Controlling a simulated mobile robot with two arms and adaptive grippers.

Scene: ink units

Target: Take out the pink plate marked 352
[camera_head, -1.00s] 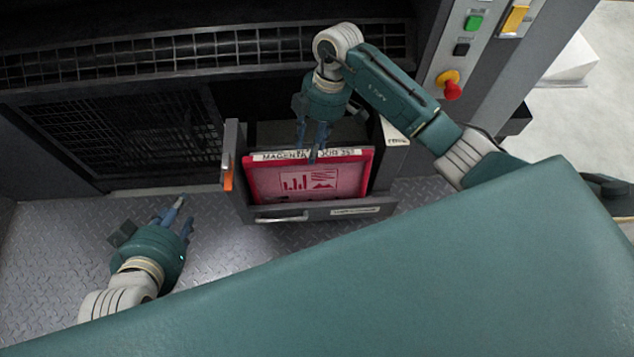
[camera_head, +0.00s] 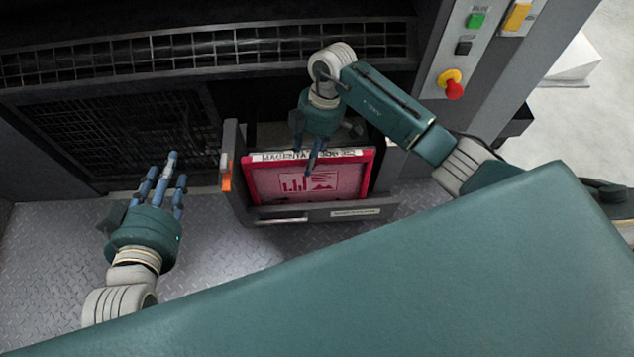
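The pink plate (camera_head: 280,187) stands in the pulled-out drawer (camera_head: 283,215), with a white label strip (camera_head: 350,153) along its top edge and a dark red print on its face. My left gripper (camera_head: 164,182) is open and empty, left of the drawer, fingers spread toward the machine.
An orange latch (camera_head: 226,172) sits on the drawer's left side. A dark mesh grille (camera_head: 130,135) lies behind my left gripper. A panel with a red knob (camera_head: 453,90) and a green button (camera_head: 476,21) is at the upper right. The metal floor (camera_head: 50,240) at left is clear.

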